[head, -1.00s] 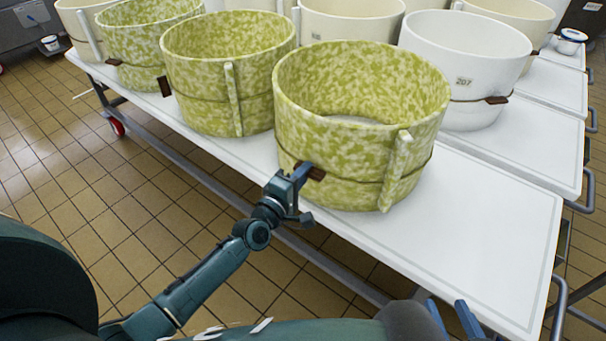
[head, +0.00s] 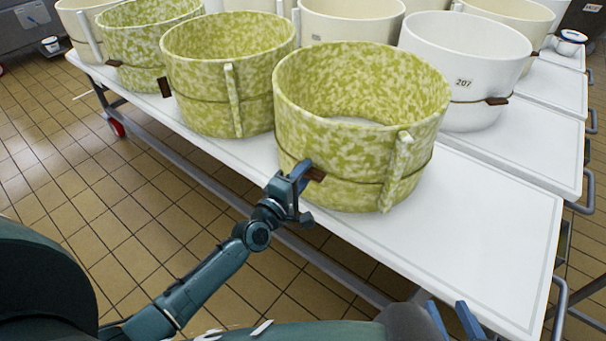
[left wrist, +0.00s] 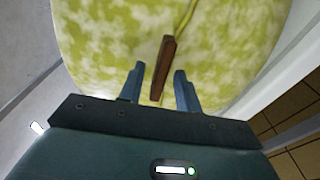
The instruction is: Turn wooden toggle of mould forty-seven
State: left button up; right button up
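The nearest green-and-cream mottled mould (head: 350,150) stands on the white table; no number is readable on it. Its brown wooden toggle (head: 316,174) sits on a cord around the wall. In the left wrist view the toggle (left wrist: 164,66) points between the two blue fingers of my left gripper (left wrist: 158,88), with a gap on each side. In the head view my left gripper (head: 296,178) is at the mould's near left wall, partly hiding the toggle. My right gripper (head: 452,320) shows only at the bottom edge, its two blue fingers apart and empty.
More mottled moulds (head: 215,75) stand to the left, one with a hanging toggle (head: 164,87). A white mould marked 207 (head: 460,75) stands behind right. The white table (head: 480,225) is bare at the front right.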

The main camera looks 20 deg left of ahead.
pick_arm(q)
jog(key=shift+s, duration=0.1)
jog(key=p+v, duration=0.1)
jog(key=v, duration=1.2)
pick_arm(e)
jog(key=shift+s+d+r, duration=0.1)
jog(key=shift+d+r, duration=0.15)
jog(key=shift+r, duration=0.25)
